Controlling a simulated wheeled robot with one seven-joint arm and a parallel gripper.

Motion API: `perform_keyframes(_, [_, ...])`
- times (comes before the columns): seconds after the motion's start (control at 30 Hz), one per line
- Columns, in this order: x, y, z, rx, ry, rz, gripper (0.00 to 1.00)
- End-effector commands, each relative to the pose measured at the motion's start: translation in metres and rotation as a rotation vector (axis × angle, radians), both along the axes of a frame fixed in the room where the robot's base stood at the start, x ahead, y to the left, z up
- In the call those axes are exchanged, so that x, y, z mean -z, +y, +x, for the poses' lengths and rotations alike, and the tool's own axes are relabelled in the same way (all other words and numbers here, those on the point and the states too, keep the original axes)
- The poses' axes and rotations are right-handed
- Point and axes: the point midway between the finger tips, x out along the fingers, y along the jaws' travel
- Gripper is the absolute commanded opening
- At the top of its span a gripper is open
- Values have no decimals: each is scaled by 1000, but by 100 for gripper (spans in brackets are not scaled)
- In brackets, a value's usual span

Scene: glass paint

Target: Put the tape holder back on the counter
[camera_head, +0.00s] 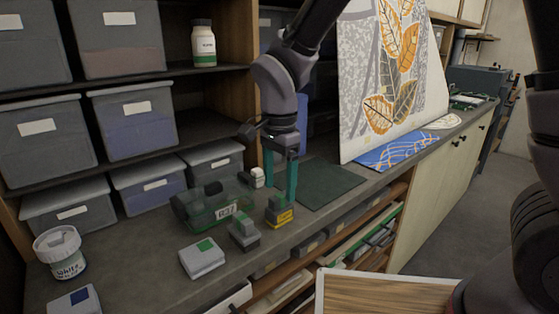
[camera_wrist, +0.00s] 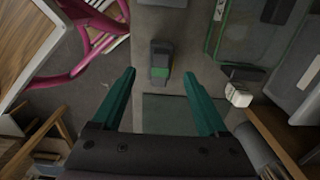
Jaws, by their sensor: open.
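A green see-through bin (camera_head: 207,208), a small white bottle (camera_head: 257,177), a grey block (camera_head: 244,235) and a white box (camera_head: 202,258) stand nearby. A flat dark green mat (camera_head: 328,184) lies to the right. Shelves with grey bins (camera_head: 67,210) rise behind.

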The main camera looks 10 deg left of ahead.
Motion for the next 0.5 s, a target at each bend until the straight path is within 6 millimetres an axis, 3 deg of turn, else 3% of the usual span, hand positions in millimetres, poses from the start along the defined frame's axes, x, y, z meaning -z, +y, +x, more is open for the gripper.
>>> perform_keyframes(0.2, [-46,0,0,0,-2,4,77])
perform_keyframes(0.5, [-70,0,0,-1,0,0,77])
